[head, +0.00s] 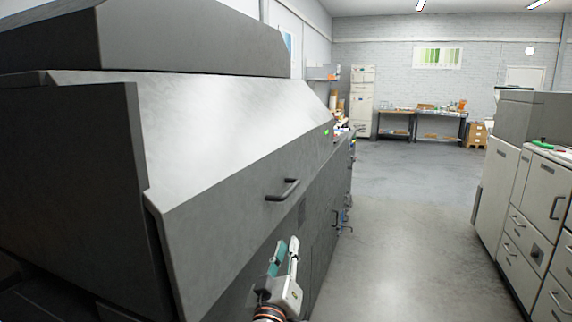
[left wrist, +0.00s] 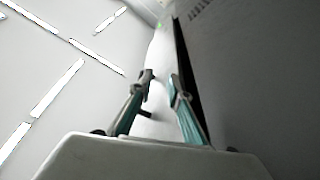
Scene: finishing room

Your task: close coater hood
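The coater is the large dark grey machine on the left of the head view. Its hood (head: 225,165) is a sloping grey panel with a black bar handle (head: 283,190) near its lower right. A narrow dark gap shows between the hood's left edge and the machine's body (head: 70,180), so the hood looks not flush. My left gripper (head: 286,243) is below the handle, in front of the coater, apart from the handle. In the left wrist view the two fingers (left wrist: 162,82) stand apart with nothing between them. A dark gap also runs beside a grey panel there. My right gripper is not in view.
Light grey cabinets (head: 525,200) with drawers and handles line the right side. Clear grey floor (head: 400,230) lies between them and the coater. Workbenches (head: 420,115), a tall pale cabinet (head: 361,100) and cardboard boxes (head: 476,134) stand at the far wall.

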